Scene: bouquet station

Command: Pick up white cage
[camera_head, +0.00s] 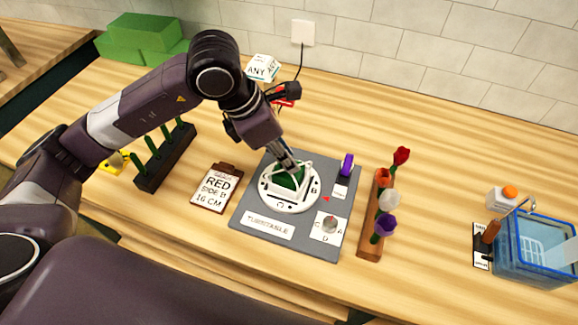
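The white cage (273,185) stands on the round white plate (284,207) of the grey turntable board. A dark green block shows inside its bars. My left gripper (295,168) reaches down from the upper left, with its fingertips at the top of the cage. The fingers look close together, but they overlap the cage bars, so I cannot tell whether they are shut on it or only beside it. The cage looks upright on the plate. My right gripper is not in view.
A rack of flowers (369,246) stands right of the grey board (247,215). A clipboard card (214,190) lies left of it. A dark rack with green stems (163,163) is farther left. A blue basket (535,250) stands at the far right. Wood between the flower rack and basket is clear.

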